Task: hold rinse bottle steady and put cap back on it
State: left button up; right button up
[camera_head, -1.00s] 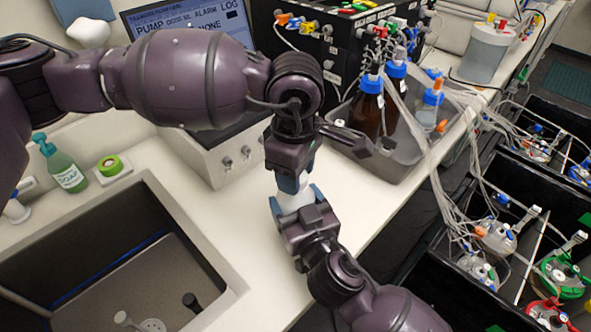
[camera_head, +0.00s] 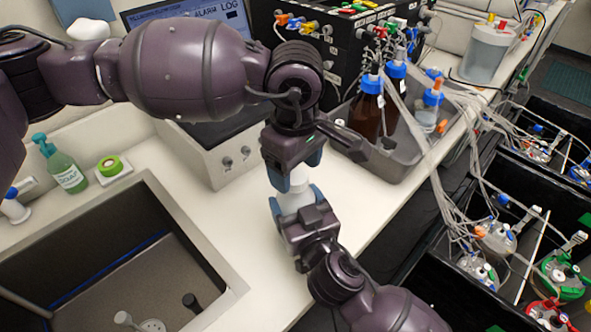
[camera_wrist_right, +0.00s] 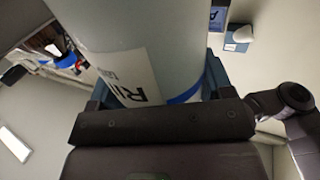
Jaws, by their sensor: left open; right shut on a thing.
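The rinse bottle (camera_head: 291,202) is a white bottle standing upright on the counter. My right gripper (camera_head: 296,198) is shut around its body. In the right wrist view the pale bottle (camera_wrist_right: 135,45) fills the middle, with part of a printed label and a blue stripe, between the blue fingers. My left gripper (camera_head: 295,172) is open just above the bottle, with its blue fingertips apart on either side of a white top part (camera_head: 299,174). I cannot tell whether this is the cap or the bottle's neck, nor whether a cap is seated.
A sink (camera_head: 110,270) lies at the left front, with a green soap bottle (camera_head: 66,170) behind it. A grey tray (camera_head: 400,160) with brown bottles (camera_head: 367,108) stands behind right. Tubing hangs down the right side. The counter around the rinse bottle is clear.

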pick_arm(q)
jog(key=shift+r, duration=1.55)
jog(key=shift+c, duration=0.5)
jog(key=shift+d+r, duration=0.2)
jog(key=shift+r, duration=0.25)
jog(key=shift+r+n, duration=0.2)
jog(key=shift+n, duration=0.4)
jog(key=n, duration=0.2)
jog(key=r+n, duration=0.1)
jog(key=n, duration=0.5)
jog(key=shift+r, duration=0.35)
jog(key=n, duration=0.4)
jog(key=shift+a+r, duration=0.1)
jog(key=shift+r, duration=0.1)
jog(key=n, duration=0.4)
jog(key=shift+a, duration=0.1)
